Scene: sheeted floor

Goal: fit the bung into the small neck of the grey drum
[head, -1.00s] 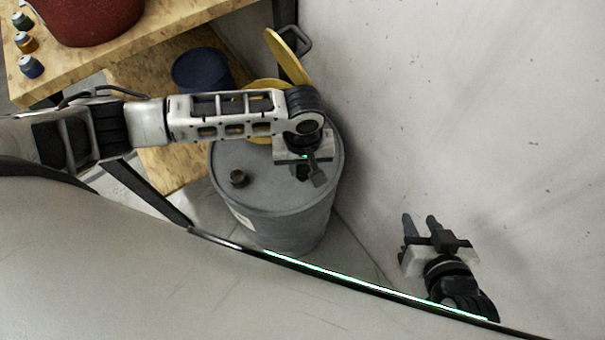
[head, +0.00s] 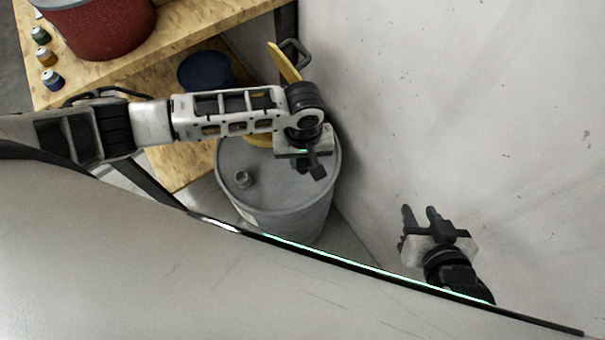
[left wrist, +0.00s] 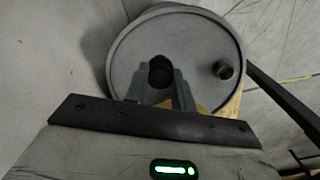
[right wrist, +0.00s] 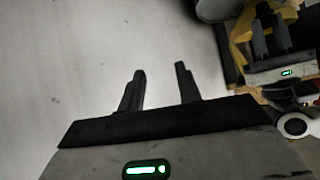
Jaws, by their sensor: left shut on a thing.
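The grey drum (head: 275,205) stands upright near the wall, with one raised round neck (head: 243,180) on its lid at the left. That neck shows at the right of the lid in the left wrist view (left wrist: 223,70). My left gripper (head: 318,172) is over the right part of the lid, pointing down. It is shut on a dark round bung (left wrist: 160,72), seen between its fingers. The bung and gripper hide the lid beneath, so I cannot tell whether another neck is there or whether the bung touches it. My right gripper (head: 421,209) is open and empty, beside the wall.
A wooden bench behind bears a red pot (head: 100,38) and several small bottles (head: 47,56). A blue tub (head: 203,70) and a yellow part (head: 284,62) stand behind the drum. The pale wall (head: 460,120) rises close on the drum's right.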

